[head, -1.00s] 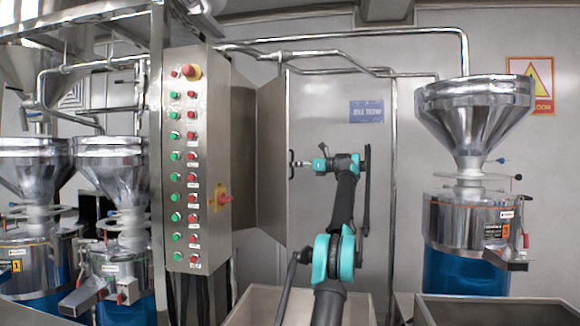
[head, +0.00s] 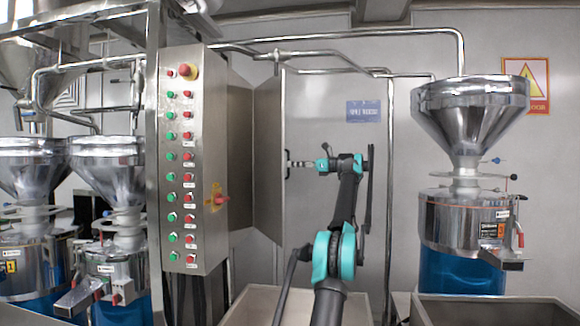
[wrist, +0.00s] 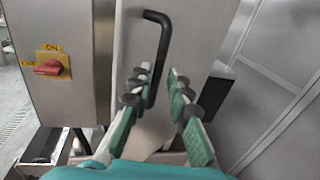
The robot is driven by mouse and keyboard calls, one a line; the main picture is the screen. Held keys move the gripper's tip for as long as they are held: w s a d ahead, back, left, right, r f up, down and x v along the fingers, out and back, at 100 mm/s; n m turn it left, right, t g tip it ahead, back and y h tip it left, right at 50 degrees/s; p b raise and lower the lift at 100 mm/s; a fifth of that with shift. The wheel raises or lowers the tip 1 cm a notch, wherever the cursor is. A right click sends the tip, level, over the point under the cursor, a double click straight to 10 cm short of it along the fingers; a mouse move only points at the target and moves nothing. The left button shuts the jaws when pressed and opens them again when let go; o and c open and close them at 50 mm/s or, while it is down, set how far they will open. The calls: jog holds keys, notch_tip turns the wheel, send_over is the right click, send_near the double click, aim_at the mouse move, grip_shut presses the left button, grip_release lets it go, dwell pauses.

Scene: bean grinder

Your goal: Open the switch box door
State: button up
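The switch box (head: 190,150) is a tall steel cabinet with rows of green and red buttons. Its steel door panel (head: 268,150) stands to the right, its edge toward my gripper. In the wrist view the door (wrist: 190,40) has a black bar handle (wrist: 162,45), upright and slightly tilted. My gripper (head: 292,164) is at the door's right edge. In the wrist view my gripper (wrist: 158,90) is open, with green-padded fingers spread. The handle's lower end lies between the fingertips, nearer the left finger. I cannot tell whether it touches.
A red rotary switch on a yellow plate (wrist: 54,68) is left of the door. A steel hopper machine (head: 470,110) stands at the right, others at the left. An open steel bin (head: 260,300) is below. A vertical pipe (head: 389,200) runs behind my arm.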

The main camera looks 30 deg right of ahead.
jog(key=v, duration=0.9)
jog(key=shift+s, duration=0.15)
jog(key=shift+c, duration=0.6)
